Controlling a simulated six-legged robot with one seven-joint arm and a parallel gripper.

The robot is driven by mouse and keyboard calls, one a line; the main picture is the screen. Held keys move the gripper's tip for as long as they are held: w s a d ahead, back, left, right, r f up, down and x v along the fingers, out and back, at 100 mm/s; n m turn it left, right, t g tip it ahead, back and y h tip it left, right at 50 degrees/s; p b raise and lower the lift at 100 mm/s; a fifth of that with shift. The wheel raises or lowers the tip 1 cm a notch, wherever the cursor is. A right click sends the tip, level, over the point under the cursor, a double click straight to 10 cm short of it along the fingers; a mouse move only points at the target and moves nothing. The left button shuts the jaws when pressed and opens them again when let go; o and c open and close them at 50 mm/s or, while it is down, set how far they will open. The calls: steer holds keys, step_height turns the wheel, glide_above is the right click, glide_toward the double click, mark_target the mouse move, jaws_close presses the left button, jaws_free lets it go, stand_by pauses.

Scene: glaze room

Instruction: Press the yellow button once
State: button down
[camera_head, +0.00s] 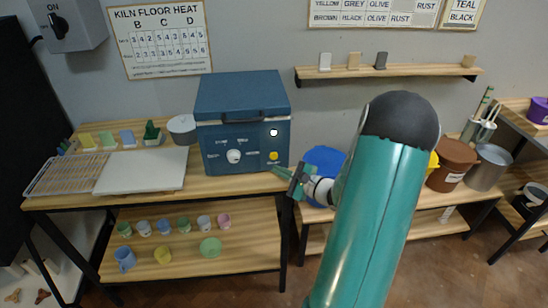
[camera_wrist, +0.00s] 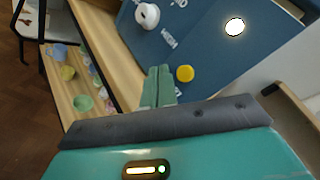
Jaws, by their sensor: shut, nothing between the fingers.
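The yellow button (camera_head: 274,156) is on the lower right of the front of a blue kiln-like box (camera_head: 243,107). The box stands on a wooden bench. I see no clear contact between the fingertips and the button.
A white knob (camera_head: 234,156) and a white round light (camera_head: 274,132) share the box front. A white board (camera_head: 141,170) lies on the bench to the left. Small cups and a green bowl (camera_head: 210,247) stand on the lower shelf. Buckets (camera_head: 453,163) stand on the right.

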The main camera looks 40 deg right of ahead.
steer(key=shift+s+a, duration=0.6)
steer(key=shift+s, duration=0.25)
